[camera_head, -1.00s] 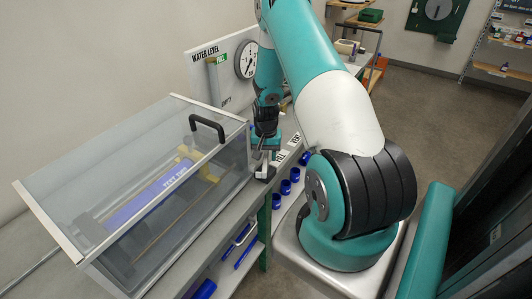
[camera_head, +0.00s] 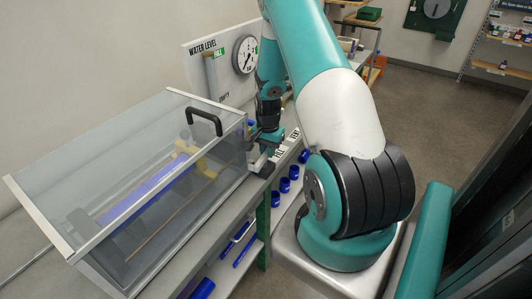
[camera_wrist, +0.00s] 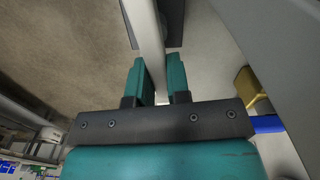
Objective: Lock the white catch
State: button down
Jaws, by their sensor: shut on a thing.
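The white catch (camera_wrist: 150,45) shows in the wrist view as a pale bar running up between the two teal fingers. My gripper (camera_wrist: 160,78) is shut on it. In the head view my gripper (camera_head: 262,156) is low at the right end of the clear-walled box (camera_head: 78,250), just outside its end wall. The catch is mostly hidden there behind the fingers, above a small dark base. The box's clear lid (camera_head: 120,135) is down, with a black handle (camera_head: 205,121) on top. I cannot tell from these frames whether the catch is locked.
Inside the box lie a blue pipe (camera_head: 145,195) and yellow parts (camera_head: 205,168). A water level board with a gauge (camera_head: 244,54) stands behind my gripper. Blue fittings (camera_head: 284,185) sit along the shelf below. Open floor (camera_head: 430,100) lies at the right.

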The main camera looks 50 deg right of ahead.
jog(key=c, duration=1.1)
grip_release()
notch_tip(320, 180, up, 18)
jog(key=b, duration=0.3)
jog(key=shift+f+b, duration=0.25)
jog(key=shift+b, duration=0.1)
